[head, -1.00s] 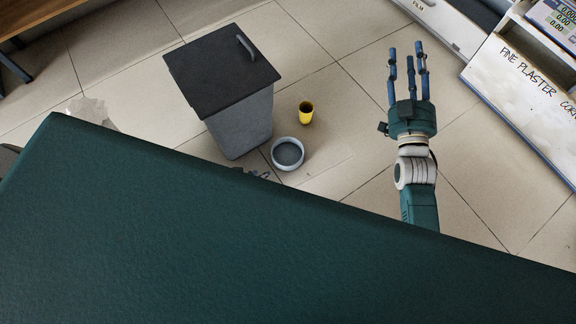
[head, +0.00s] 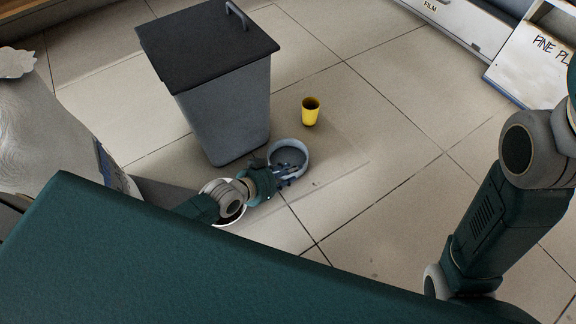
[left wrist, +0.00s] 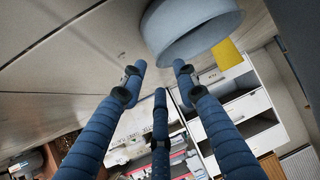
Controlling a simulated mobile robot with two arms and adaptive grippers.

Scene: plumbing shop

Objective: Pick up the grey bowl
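The grey bowl (head: 290,150) stands upright on the tiled floor beside a grey bin in the head view. My left gripper (head: 286,175) is low at the bowl's near side, with its fingers overlapping the near rim. In the left wrist view the bowl (left wrist: 192,25) is at the top, just beyond the fingertips. There my left gripper (left wrist: 159,80) has its blue fingers spread apart, with nothing between them. Whether a finger touches the rim cannot be told. My right arm is at the right edge of the head view, and its gripper is out of frame.
The grey bin (head: 225,110) with a dark lid stands close left of the bowl. A yellow cup (head: 310,114) stands behind it. A white round rim (head: 213,187) is partly hidden by my left arm. A pale bulky object (head: 50,130) is at left. Floor right of the bowl is clear.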

